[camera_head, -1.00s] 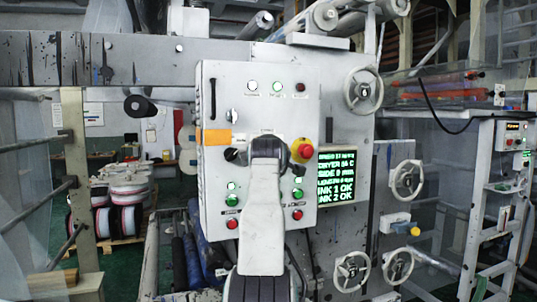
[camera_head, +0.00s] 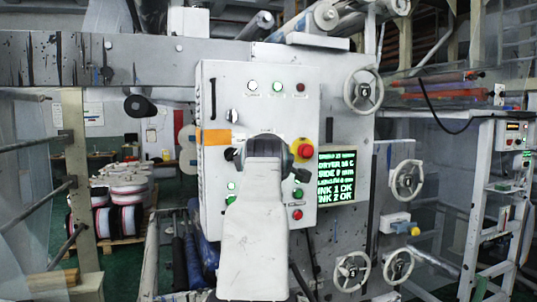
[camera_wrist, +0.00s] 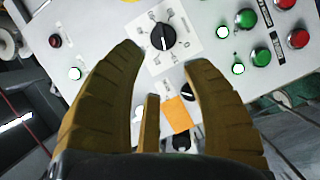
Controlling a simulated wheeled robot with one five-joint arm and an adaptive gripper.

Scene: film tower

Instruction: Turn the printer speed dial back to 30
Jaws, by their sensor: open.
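The large black dial (camera_wrist: 163,37) with a white pointer line sits on a pale scale plate in the wrist view. It is just beyond and between my fingertips. My gripper (camera_wrist: 160,57) is open, with a brown finger on either side and a clear gap between them. I see no finger touching the dial, and its scale figures are too small to read. In the head view my pale arm covers the middle of the grey control panel (camera_head: 272,100) and hides the dial. The green-lettered display (camera_head: 337,175) is right of the panel; its speed figure is blurred.
A smaller black knob (camera_wrist: 188,92) and an orange label (camera_wrist: 178,113) lie between the fingers. Green buttons (camera_wrist: 261,51) and red buttons are nearby. A red emergency stop (camera_head: 305,149) is right of my arm. Handwheels (camera_head: 363,91) stand further right.

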